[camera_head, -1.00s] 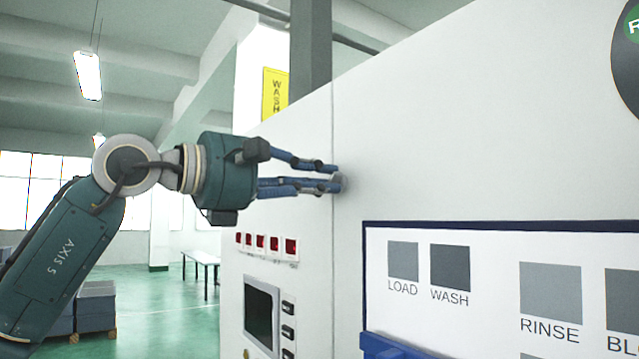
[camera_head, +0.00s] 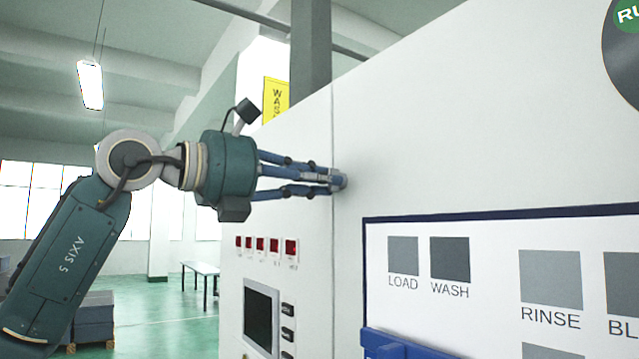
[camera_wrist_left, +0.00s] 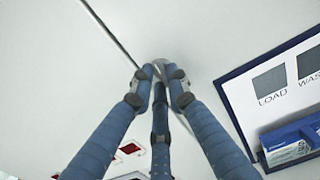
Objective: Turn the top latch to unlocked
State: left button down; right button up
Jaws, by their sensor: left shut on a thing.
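The top latch (camera_head: 342,181) is a small round grey metal piece on the white machine front, close to the vertical panel seam. My left gripper (camera_head: 330,179) comes in from the left with its blue fingers closed around the latch. In the left wrist view the fingertips (camera_wrist_left: 160,84) meet around the latch (camera_wrist_left: 158,66), and only a rim of grey metal shows between and above them. The fingers hide most of the latch, so I cannot read its setting. My right gripper is not in view.
A blue-framed board (camera_head: 450,228) with LOAD, WASH and RINSE squares is right of and below the latch. A blue box (camera_wrist_left: 290,145) sits at the board. A control screen (camera_head: 261,318) and red indicators (camera_head: 266,245) are below left. The white panel around the latch is clear.

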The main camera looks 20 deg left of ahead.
pick_arm(q)
jog(key=shift+r+n, duration=0.1)
jog(key=shift+n, duration=0.3)
jog(key=c, duration=1.7)
grip_release()
jog(key=v, duration=1.2)
jog(key=shift+a, duration=0.1)
